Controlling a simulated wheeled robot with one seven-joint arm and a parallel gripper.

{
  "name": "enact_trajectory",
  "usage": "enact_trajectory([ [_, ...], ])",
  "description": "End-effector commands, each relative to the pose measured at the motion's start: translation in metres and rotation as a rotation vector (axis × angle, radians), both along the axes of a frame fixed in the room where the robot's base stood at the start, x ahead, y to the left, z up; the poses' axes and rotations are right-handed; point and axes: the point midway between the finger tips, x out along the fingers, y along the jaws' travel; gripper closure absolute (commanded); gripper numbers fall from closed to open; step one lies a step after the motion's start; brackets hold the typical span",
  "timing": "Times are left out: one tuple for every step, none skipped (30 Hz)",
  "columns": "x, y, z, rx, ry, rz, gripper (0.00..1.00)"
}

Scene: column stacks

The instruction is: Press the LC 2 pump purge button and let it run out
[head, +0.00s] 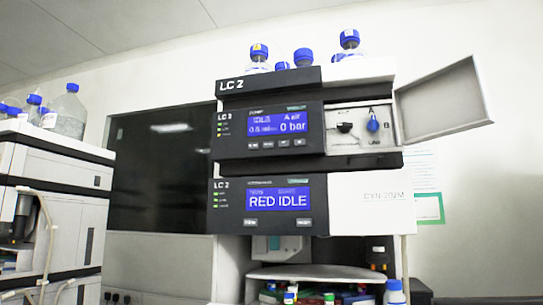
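The LC 2 stack (305,165) stands in the middle of the head view, facing me. Its upper module, the pump (232,112), has a blue screen (279,122) reading "0 bar", with smaller text beside it. A row of small dark buttons (268,144) sits under that screen; their labels are too small to read, so I cannot tell which is purge. The pump's door (446,98) is swung open to the right, showing a blue knob (374,124) marked A and B and a black knob (345,128). My gripper is not in view.
Below the pump, another module's screen (279,199) reads "RED IDLE". Blue-capped bottles (349,42) stand on top. An open compartment (320,287) below holds vials. Another stack (50,195) stands at left. The open door juts out at right.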

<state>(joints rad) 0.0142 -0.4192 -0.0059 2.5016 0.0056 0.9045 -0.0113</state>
Motion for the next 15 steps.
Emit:
enact_trajectory([
  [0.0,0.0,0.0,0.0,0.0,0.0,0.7],
  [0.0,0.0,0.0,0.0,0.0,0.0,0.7],
  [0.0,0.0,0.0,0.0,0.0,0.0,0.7],
  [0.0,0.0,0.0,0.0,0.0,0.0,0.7],
  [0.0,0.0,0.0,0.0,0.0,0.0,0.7],
  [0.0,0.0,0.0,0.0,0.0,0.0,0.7],
  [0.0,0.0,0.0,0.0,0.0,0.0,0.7],
  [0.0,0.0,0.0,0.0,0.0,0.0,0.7],
  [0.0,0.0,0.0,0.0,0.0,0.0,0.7],
  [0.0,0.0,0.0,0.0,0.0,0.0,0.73],
  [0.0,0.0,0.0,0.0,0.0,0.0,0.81],
  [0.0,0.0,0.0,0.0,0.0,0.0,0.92],
  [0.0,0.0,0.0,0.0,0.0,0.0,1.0],
  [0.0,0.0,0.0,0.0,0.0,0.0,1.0],
  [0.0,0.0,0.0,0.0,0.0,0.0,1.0],
])
